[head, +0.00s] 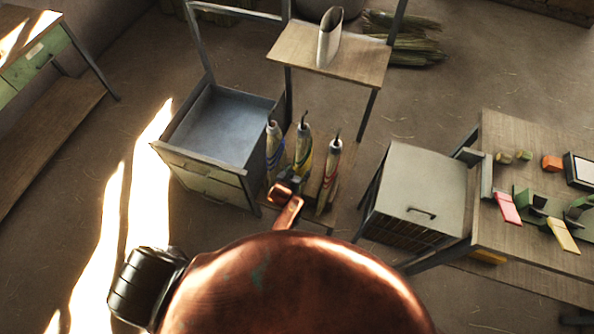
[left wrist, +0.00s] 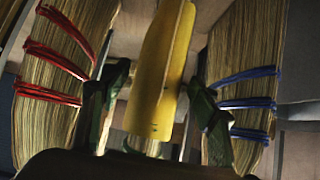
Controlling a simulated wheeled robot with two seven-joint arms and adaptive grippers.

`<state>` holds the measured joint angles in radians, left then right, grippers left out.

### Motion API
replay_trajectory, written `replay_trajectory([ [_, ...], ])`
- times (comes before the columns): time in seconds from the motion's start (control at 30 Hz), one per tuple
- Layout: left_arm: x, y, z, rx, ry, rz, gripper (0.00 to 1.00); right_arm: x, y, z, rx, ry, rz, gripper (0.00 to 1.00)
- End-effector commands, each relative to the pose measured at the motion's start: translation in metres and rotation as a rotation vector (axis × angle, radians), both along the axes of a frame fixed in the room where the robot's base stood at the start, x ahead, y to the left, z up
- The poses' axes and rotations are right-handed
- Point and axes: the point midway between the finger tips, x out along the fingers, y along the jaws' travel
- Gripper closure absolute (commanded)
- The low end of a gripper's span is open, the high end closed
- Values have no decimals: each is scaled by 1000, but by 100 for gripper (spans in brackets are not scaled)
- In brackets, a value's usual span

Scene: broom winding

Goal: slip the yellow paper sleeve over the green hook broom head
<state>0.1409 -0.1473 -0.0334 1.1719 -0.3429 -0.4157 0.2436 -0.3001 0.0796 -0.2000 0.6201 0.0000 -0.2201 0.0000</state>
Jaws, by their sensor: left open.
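My left gripper (head: 290,184) is at the near side of the middle broom (head: 303,152), low on it. In the left wrist view the open fingers (left wrist: 155,105) stand on both sides of a long yellow curved piece (left wrist: 172,65), which looks like the paper sleeve. A short pale end (left wrist: 143,146) shows below it; whether the sleeve surrounds the broom cannot be told. In the head view the middle broom has a pale top, a dark hook and yellow-green colour lower down. My right gripper is not clearly in view.
A grey cabinet (head: 212,125) stands left, a pale chest (head: 425,185) right. A white sleeve (head: 329,40) stands on the shelf behind. A yellow card (head: 562,235) lies on the right-hand table.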

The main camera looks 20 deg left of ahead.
Motion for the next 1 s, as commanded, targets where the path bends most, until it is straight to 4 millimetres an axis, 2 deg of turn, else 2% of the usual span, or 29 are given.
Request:
replay_trajectory([
  [0.27,1,0,8,0,-2,0,45,0,-1,0,-1,0,1,100],
  [0.37,0,0,21,0,-3,1,45,0,-1,0,-1,0,1,100],
  [0.7,0,0,82,-1,-3,1,45,0,0,0,0,0,0,100],
  [0.83,0,0,95,0,-1,0,45,0,0,0,0,0,0,100],
  [1.0,0,0,100,0,1,0,45,0,0,0,0,0,0,100],
])
